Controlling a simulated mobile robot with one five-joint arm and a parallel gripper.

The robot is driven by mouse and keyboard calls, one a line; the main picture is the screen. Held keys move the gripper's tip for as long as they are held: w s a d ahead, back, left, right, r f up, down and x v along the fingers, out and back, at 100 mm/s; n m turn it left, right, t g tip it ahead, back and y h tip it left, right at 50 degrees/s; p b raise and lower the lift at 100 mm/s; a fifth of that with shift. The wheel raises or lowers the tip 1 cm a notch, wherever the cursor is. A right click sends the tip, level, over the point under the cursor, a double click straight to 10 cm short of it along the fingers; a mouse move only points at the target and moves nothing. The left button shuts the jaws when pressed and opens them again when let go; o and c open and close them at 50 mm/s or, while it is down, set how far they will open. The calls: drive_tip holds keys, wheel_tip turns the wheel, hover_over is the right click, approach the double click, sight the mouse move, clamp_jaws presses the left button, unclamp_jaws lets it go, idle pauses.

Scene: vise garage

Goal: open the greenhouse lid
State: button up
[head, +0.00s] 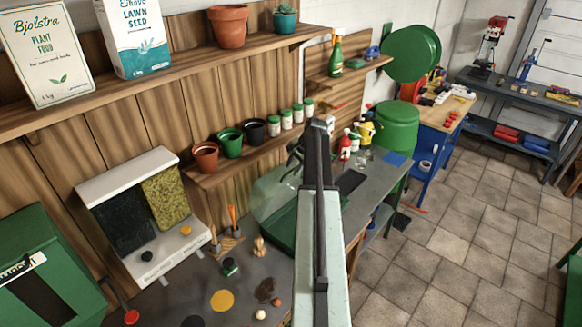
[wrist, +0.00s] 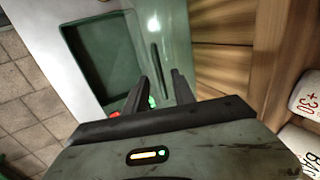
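The greenhouse (head: 275,207) stands on the grey bench in the head view, with a see-through lid over a dark green base. My arm hides its right part. In the wrist view a green tray-like body (wrist: 72,42) with a dark inside fills the upper left, and a pale green panel (wrist: 172,32) lies beside it. I cannot tell how far the lid is raised. My gripper (wrist: 158,76) is open in the wrist view, its two dark fingers apart with nothing seen held between them. In the head view its dark fingers (head: 294,160) show partly behind my arm, above the greenhouse.
A shelf with pots (head: 205,155) and several small jars (head: 286,119) runs close behind the greenhouse. Spray bottles (head: 345,145) stand farther along the bench. A seed dispenser (head: 125,195) and a small brush holder (head: 226,243) are at the left. The tiled floor (head: 455,235) at right is clear.

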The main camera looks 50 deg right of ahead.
drive_tip(key=p+v, duration=0.2)
drive_tip(key=v, duration=0.2)
drive_tip(key=shift+r, duration=0.1)
drive_tip(key=shift+c, duration=0.9)
drive_tip(key=s+f+b, duration=0.1)
drive_tip(key=s+f+t+b, duration=0.1)
drive_tip(key=b, duration=0.1)
drive_tip(key=shift+a+f, duration=0.15)
drive_tip(key=shift+f, duration=0.25)
clamp_jaws()
drive_tip(key=s+t+b, duration=0.9)
drive_tip(key=s+b, duration=0.3)
drive_tip(key=b, duration=0.4)
drive_tip(key=b+x, duration=0.3)
drive_tip(key=x, duration=1.1)
